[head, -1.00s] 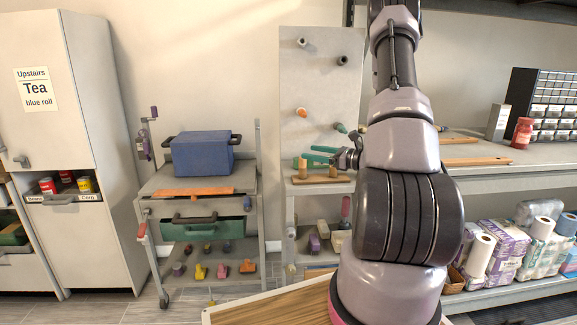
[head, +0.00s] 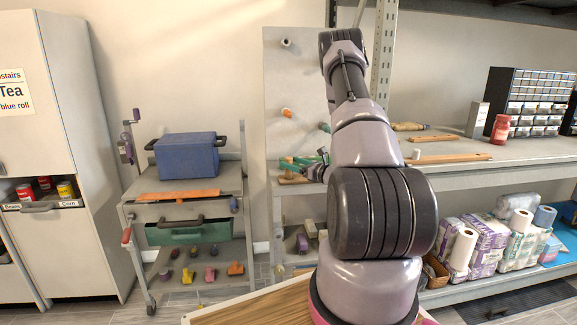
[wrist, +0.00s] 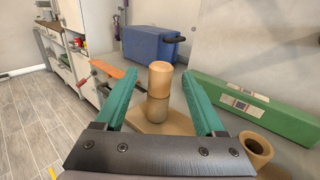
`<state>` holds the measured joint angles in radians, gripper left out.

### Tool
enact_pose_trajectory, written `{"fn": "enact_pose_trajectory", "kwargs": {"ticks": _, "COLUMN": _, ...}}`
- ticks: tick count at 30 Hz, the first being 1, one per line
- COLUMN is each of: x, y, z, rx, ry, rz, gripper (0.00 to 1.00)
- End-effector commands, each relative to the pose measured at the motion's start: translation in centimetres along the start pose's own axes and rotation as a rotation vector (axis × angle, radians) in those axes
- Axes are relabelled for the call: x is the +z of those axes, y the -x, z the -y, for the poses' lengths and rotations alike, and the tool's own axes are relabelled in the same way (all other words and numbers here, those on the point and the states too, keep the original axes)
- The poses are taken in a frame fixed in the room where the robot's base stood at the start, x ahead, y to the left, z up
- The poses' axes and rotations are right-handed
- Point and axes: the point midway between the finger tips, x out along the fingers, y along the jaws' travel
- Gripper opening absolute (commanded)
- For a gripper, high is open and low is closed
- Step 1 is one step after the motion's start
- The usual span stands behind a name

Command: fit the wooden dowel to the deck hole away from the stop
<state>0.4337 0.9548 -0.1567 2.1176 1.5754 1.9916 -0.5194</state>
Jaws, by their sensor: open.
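In the wrist view a pale wooden dowel (wrist: 159,76) stands upright, with a slightly darker lower section, over a wooden base board (wrist: 182,127). The green fingers of my gripper (wrist: 160,98) are open, one on each side of the dowel, with visible gaps. In the head view my gripper (head: 303,163) is low at the shelf in front of the grey panel, and the base board (head: 292,180) shows beneath it; the dowel cannot be made out there. The rolling rack (head: 143,187) stands to the left. I cannot make out its deck hole or stop.
A hollow wooden cylinder (wrist: 256,148) stands right of the gripper, near a long green box (wrist: 255,106). The blue bin (head: 187,154) and an orange strip (head: 178,196) are on the rack's top. Pegs stick out of the upright grey panel (head: 292,75).

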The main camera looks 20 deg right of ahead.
Motion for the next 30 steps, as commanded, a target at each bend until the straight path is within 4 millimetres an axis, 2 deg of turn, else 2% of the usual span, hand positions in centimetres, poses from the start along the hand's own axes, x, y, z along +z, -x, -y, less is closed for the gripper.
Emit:
{"fn": "enact_pose_trajectory", "kwargs": {"ticks": 1, "x": 0.0, "y": -0.9, "z": -0.1, "rx": 0.002, "ry": 0.003, "rz": 0.001, "gripper": 0.71}}
{"fn": "enact_pose_trajectory", "kwargs": {"ticks": 4, "x": 0.0, "y": -1.9, "z": 0.0, "rx": 0.0, "ry": 0.003, "rz": -0.001, "gripper": 0.71}}
{"fn": "enact_pose_trajectory", "kwargs": {"ticks": 12, "x": 0.0, "y": -2.3, "z": 0.1, "rx": -0.002, "ry": 0.001, "rz": -0.001, "gripper": 0.71}}
{"fn": "enact_pose_trajectory", "kwargs": {"ticks": 13, "x": 0.0, "y": -2.3, "z": 0.1, "rx": -0.002, "ry": 0.001, "rz": -0.001, "gripper": 0.68}}
{"fn": "enact_pose_trajectory", "kwargs": {"ticks": 17, "x": 0.0, "y": -2.3, "z": 0.1, "rx": -0.002, "ry": 0.001, "rz": -0.001, "gripper": 0.18}}
{"fn": "enact_pose_trajectory", "kwargs": {"ticks": 18, "x": 0.0, "y": -2.3, "z": 0.1, "rx": -0.002, "ry": 0.001, "rz": -0.001, "gripper": 0.03}}
{"fn": "enact_pose_trajectory", "kwargs": {"ticks": 19, "x": 0.0, "y": -2.3, "z": 0.1, "rx": -0.002, "ry": 0.001, "rz": -0.001, "gripper": 0.0}}
{"fn": "enact_pose_trajectory", "kwargs": {"ticks": 30, "x": 0.5, "y": -2.3, "z": 0.1, "rx": -0.002, "ry": 0.002, "rz": 0.0, "gripper": 0.0}}
